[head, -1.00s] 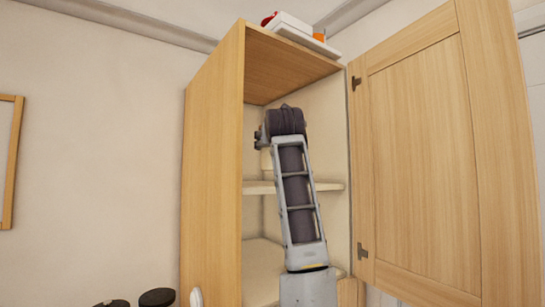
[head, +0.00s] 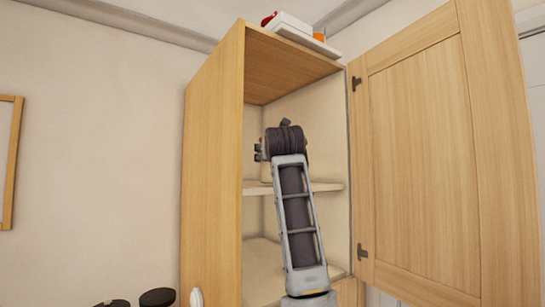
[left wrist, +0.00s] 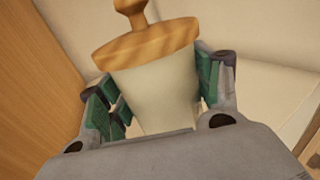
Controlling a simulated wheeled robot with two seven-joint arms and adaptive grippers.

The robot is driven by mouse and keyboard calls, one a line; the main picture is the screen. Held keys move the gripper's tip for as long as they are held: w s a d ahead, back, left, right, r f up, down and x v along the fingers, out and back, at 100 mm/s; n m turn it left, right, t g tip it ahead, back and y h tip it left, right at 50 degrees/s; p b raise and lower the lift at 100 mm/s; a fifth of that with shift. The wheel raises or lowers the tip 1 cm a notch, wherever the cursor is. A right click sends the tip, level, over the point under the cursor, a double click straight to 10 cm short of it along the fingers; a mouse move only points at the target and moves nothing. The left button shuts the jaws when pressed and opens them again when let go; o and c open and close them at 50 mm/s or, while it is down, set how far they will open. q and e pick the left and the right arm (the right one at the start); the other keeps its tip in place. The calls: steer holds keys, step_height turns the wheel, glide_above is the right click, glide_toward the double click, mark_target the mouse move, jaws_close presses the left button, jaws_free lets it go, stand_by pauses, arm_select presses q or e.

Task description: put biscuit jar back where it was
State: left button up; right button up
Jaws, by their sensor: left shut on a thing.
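The biscuit jar (left wrist: 152,95) is a cream, tapering jar with a wooden lid and knob (left wrist: 146,45), seen in the left wrist view. My left gripper (left wrist: 155,88) is shut on it, with a green-padded finger on each side of the body. In the head view my left arm reaches up into the open cupboard (head: 212,170), its wrist above the level of the middle shelf (head: 326,187). The arm hides the jar there, so I cannot tell whether it touches the shelf. My right gripper is out of view.
The cupboard door (head: 425,150) stands wide open on the right. The cupboard's left side wall is close to the gripper. A white box (head: 293,23) and small red and orange things lie on the cupboard top. Dark round lids (head: 157,297) show at the lower left.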

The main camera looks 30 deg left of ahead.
arm_select(q)
steer(key=shift+s+f, duration=0.1)
steer(key=shift+f, duration=0.05)
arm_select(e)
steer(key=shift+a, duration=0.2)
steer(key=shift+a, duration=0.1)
arm_select(q)
steer(key=shift+f, duration=0.15)
steer(key=o, duration=0.9)
steer(key=shift+f, duration=0.15)
steer(key=o, duration=0.5)
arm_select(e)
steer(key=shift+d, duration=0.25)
arm_select(q)
steer(key=shift+r, duration=0.2)
